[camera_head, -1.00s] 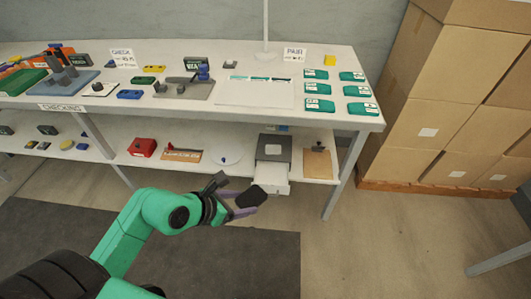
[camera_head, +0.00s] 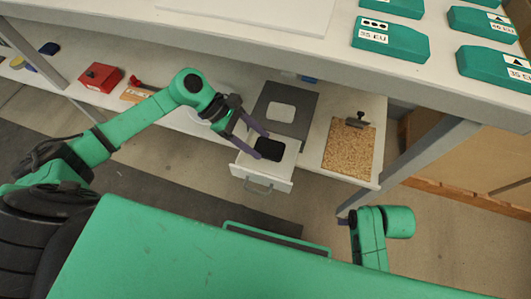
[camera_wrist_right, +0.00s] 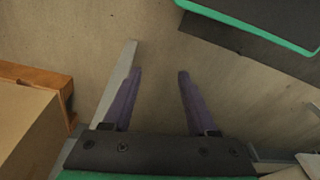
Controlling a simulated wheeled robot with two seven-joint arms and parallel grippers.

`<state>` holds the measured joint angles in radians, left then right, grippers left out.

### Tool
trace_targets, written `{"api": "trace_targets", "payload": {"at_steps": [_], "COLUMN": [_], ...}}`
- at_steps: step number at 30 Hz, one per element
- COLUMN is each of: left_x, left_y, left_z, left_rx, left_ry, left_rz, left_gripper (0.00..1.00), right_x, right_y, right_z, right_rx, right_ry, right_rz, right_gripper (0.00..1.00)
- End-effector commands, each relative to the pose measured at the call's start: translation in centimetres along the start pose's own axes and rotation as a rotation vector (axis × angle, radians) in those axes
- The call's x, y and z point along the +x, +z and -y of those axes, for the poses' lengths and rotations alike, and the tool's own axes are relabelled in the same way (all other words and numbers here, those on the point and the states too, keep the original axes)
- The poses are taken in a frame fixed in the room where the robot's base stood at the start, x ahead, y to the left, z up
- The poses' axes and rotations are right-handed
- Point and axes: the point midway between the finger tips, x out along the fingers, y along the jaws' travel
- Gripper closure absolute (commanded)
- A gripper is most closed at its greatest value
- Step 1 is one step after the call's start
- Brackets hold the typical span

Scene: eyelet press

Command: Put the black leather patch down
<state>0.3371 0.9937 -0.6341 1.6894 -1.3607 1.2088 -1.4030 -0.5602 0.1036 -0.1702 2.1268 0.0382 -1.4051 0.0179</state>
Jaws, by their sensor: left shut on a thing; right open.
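The black leather patch (camera_head: 269,149) is small and dark with rounded corners. My left gripper (camera_head: 260,143) is shut on it, with the purple fingers at its left side. The patch is over the open white drawer (camera_head: 262,178) of the grey box (camera_head: 285,108). I cannot tell whether it touches the drawer floor. My right gripper (camera_wrist_right: 157,75) is open and empty above the floor in the right wrist view.
The grey box stands on the lower shelf (camera_head: 312,155). A cork board (camera_head: 349,150) with a dark clip lies to its right, and a red box (camera_head: 101,77) is at the left. The upper table with teal boxes (camera_head: 390,39) overhangs behind. A table leg (camera_head: 430,155) stands right.

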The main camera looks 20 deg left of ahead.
Motion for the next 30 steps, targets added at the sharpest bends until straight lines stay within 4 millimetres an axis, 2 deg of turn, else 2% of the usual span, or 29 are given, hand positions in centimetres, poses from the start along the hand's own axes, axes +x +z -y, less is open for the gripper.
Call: {"api": "trace_targets", "payload": {"at_steps": [1, 9, 12, 21, 22, 23, 30], "left_x": [1.0, 4.5, 4.9, 5.1, 5.0, 5.0, 5.0], "left_y": [-0.9, -4.3, -4.8, -5.0, -4.9, -4.8, -4.8], "left_z": [0.1, 0.0, 0.0, 0.0, 0.0, 0.0, 0.0], "left_rx": [-0.004, -0.002, -0.001, 0.000, 0.000, 0.000, 0.000], "left_ry": [-0.002, 0.001, 0.002, 0.002, 0.002, 0.002, 0.002], "left_rz": [0.002, 0.002, 0.001, 0.000, 0.000, 0.000, 0.000], "left_gripper": [0.93, 0.93, 0.93, 0.93, 0.24, 0.19, 0.19], "right_x": [-0.4, -3.0, -3.6, -3.7, -3.8, -3.8, -3.8], "right_y": [-0.1, -0.3, -0.2, -0.4, -0.4, -0.4, -0.4], "right_z": [0.1, 0.4, 0.5, 0.7, 0.8, 0.7, 0.7], "right_rx": [-0.001, -0.008, -0.010, -0.016, -0.016, -0.016, -0.015], "right_ry": [-0.002, -0.011, -0.013, -0.019, -0.019, -0.019, -0.018], "right_rz": [-0.003, -0.013, -0.012, -0.027, -0.027, -0.027, -0.027], "right_gripper": [0.41, 0.41, 0.41, 0.41, 0.41, 0.41, 0.41]}}
